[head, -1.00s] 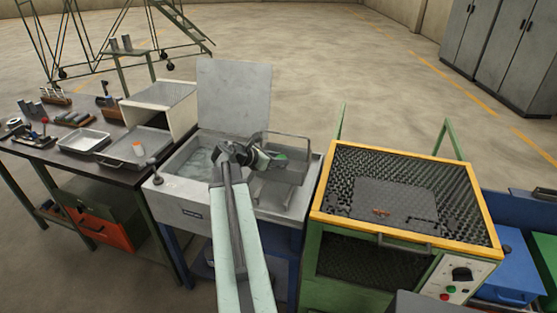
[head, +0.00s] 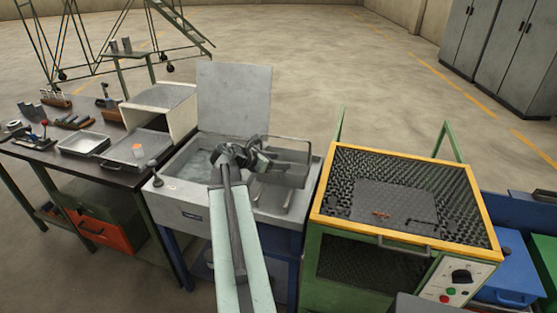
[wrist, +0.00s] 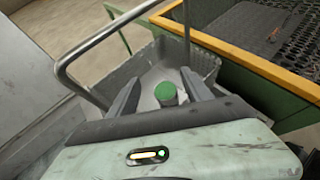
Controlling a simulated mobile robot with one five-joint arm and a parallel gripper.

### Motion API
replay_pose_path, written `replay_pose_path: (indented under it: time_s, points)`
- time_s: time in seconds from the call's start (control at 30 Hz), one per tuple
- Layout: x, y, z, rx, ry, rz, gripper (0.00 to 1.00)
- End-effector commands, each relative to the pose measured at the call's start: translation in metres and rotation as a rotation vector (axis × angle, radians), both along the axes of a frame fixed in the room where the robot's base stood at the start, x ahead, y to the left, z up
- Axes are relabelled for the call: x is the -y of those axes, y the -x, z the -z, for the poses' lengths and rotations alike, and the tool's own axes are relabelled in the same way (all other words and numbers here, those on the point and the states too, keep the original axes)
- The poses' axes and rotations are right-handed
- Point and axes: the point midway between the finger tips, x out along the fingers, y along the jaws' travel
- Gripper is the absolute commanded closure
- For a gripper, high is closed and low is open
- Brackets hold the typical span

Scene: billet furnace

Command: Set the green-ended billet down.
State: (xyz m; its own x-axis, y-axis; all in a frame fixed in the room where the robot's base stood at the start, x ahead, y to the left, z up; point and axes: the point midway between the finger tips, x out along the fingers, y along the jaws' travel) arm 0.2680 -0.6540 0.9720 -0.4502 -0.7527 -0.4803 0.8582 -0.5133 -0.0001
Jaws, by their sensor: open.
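The green-ended billet (wrist: 165,92) shows in the wrist view, its green end facing my camera and a short grey side below it. It appears to stand on the floor of a grey basket (wrist: 204,58) with a tall bail handle. My gripper (wrist: 160,80) is open, with one finger on each side of the billet and a visible gap to each. In the head view my gripper (head: 264,160) is low over the right part of the sink-like tank (head: 185,213), at the basket (head: 292,178). The billet is hidden there by my gripper.
The basket's handle (wrist: 66,62) arches close beside my gripper. A yellow-rimmed furnace (head: 328,220) with a mesh top stands right of the tank. The tank's raised lid (head: 234,95) is behind. A workbench (head: 112,178) with trays and tools is on the left.

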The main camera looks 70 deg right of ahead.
Motion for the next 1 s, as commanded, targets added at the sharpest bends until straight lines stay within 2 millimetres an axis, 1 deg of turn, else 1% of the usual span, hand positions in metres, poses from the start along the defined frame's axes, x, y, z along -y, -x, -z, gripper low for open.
replay_pose_path:
  time_s: [0.03, 0.1, 0.3, 0.4, 0.5, 0.6, 0.9, 0.97, 1.0]
  points:
    - [-0.012, -0.007, -0.012, 0.0, 0.0, -0.006, 0.43]
    - [-0.027, -0.015, -0.023, -0.001, 0.0, -0.007, 0.43]
    - [-0.065, -0.038, -0.046, 0.0, 0.0, -0.006, 0.43]
    - [-0.077, -0.047, -0.053, -0.001, 0.0, -0.005, 0.43]
    - [-0.085, -0.052, -0.056, -0.001, 0.0, -0.005, 0.43]
    - [-0.088, -0.053, -0.056, 0.0, 0.0, -0.004, 0.43]
    - [-0.09, -0.056, -0.055, 0.006, 0.0, -0.004, 0.43]
    - [-0.098, -0.067, -0.05, 0.045, -0.002, -0.002, 0.43]
    - [-0.11, -0.082, -0.044, 0.1, -0.006, 0.003, 0.43]
